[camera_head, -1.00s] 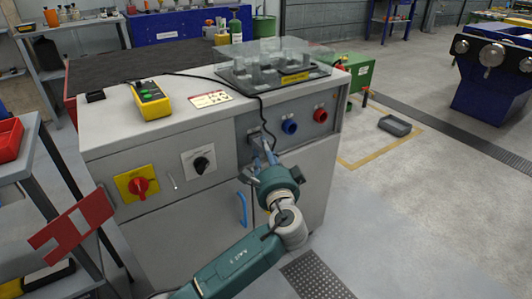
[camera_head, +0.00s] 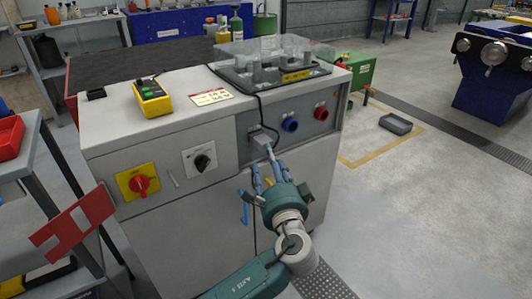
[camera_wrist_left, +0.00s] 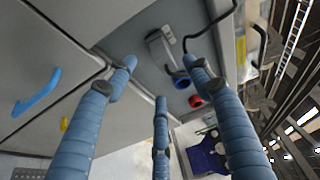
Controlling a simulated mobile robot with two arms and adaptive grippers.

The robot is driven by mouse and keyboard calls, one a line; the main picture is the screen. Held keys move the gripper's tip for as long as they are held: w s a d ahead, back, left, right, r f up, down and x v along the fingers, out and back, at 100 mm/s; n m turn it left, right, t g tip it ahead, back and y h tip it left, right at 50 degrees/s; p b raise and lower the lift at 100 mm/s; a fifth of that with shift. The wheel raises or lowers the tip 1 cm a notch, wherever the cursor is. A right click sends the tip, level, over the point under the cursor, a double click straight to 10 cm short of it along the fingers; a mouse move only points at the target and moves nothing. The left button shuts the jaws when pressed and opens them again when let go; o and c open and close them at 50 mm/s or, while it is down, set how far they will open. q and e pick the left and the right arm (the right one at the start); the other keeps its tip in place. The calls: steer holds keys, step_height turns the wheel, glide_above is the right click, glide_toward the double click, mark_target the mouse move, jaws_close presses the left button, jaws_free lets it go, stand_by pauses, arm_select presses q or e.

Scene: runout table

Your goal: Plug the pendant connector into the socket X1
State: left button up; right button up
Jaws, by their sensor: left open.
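The pendant (camera_head: 151,97), a yellow box with green and dark controls, lies on the cabinet top. Its black cable hangs over the front edge to the grey pendant connector (camera_head: 262,138), which is at the front panel left of the blue socket. The connector covers whatever is behind it, so socket X1 cannot be made out, nor how deep the connector sits. My left gripper (camera_head: 268,170) is open in front of and below the connector. In the left wrist view the connector (camera_wrist_left: 163,48) lies beyond the spread blue fingers (camera_wrist_left: 161,75), apparently not gripped. My right gripper is not in view.
A blue socket (camera_head: 290,125) and a red socket (camera_head: 321,114) are on the panel to the right. A red rotary switch (camera_head: 141,184) and a black one (camera_head: 203,162) are at the left. A blue door handle (camera_head: 244,208) is near my gripper.

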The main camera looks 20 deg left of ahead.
arm_select(q)
steer(key=shift+v, duration=2.6)
